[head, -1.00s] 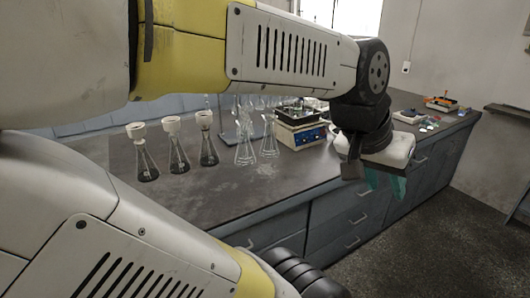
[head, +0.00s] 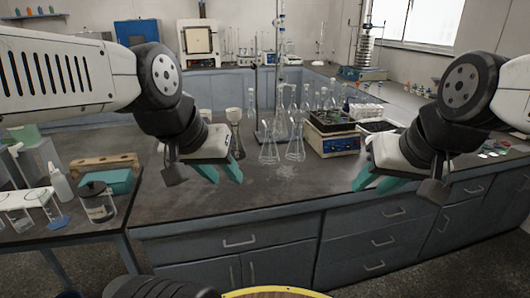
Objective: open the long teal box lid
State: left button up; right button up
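A teal box (head: 108,181) sits on the side table at the left, behind a glass beaker. Its top looks flat and closed, but it is too small to make out the lid's edge. My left gripper (head: 226,172) hangs over the near part of the main bench, to the right of the box and well apart from it. Its teal fingers are spread with nothing between them. My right gripper (head: 374,183) is over the bench's front edge at the right, far from the box. Its teal fingers are also apart and empty.
The beaker (head: 98,206), a wash bottle (head: 60,184) and a wooden rack (head: 104,163) crowd the box on the side table. Glass flasks (head: 269,150) and a blue-fronted shaker (head: 333,140) stand on the main bench. The bench's near middle (head: 290,190) is clear.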

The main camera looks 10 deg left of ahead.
aim_at(118, 177)
jog(key=l+u, duration=0.35)
jog(key=l, duration=0.2)
jog(key=l+u, duration=0.35)
jog(key=l, duration=0.9)
jog(key=u, duration=1.45)
jog(key=i+j+u, duration=0.15)
jog(key=i+u, duration=0.65)
jog(key=i, duration=0.2)
